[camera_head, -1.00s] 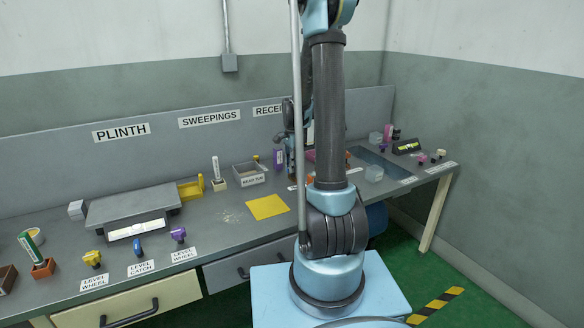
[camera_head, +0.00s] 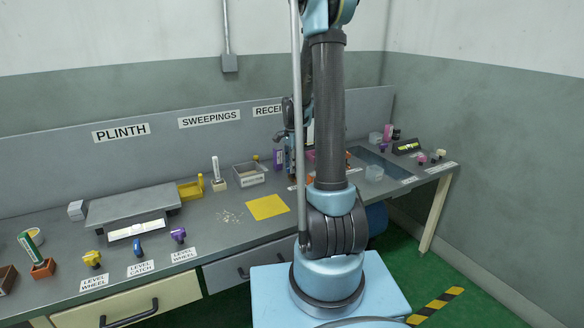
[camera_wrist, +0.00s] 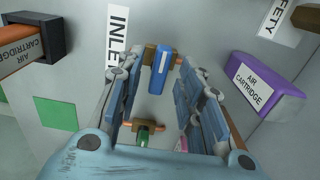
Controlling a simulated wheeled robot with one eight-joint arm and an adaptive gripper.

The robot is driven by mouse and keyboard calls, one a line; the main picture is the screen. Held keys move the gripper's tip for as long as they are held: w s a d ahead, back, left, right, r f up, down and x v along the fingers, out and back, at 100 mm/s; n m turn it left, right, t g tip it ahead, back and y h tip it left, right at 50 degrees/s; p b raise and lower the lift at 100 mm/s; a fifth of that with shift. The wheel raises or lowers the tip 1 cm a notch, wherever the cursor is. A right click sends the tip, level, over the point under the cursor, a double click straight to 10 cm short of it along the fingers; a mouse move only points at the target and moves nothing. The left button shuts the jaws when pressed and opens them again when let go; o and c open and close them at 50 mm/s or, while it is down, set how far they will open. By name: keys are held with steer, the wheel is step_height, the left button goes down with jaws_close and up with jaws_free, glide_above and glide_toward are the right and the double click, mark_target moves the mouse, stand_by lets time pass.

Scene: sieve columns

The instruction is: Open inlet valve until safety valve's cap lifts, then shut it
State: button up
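A green-handled fitting (camera_wrist: 143,131) on a copper pipe shows between the fingers, nearer the palm. The cut-off label ending "FETY" (camera_wrist: 283,10) is at the upper right. The safety valve's cap cannot be made out. In the head view my arm hides most of this area.
A purple air cartridge (camera_wrist: 262,86) lies right of my gripper. An orange air cartridge (camera_wrist: 22,42) sits in a dark holder at the left. Along the bench are a yellow mat (camera_head: 267,207), a grey plinth (camera_head: 133,203) and an open tray (camera_head: 249,175).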

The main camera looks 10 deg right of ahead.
step_height(320, 180, up, 11)
steer(key=shift+r, duration=0.2)
stand_by(0.3)
steer(key=s+r+n+t, duration=0.15)
steer(key=s+n, duration=0.55)
steer(key=s, duration=1.1)
steer(key=s+f+n, duration=0.4)
steer(key=s, duration=0.4)
steer(key=s+f+n, duration=0.3)
steer(key=s+f, duration=0.1)
steer(key=s, duration=0.4)
steer(key=shift+s+a+f+n+t, duration=0.2)
steer(key=shift+s+n+t, duration=0.15)
steer(key=shift+s+n, duration=0.05)
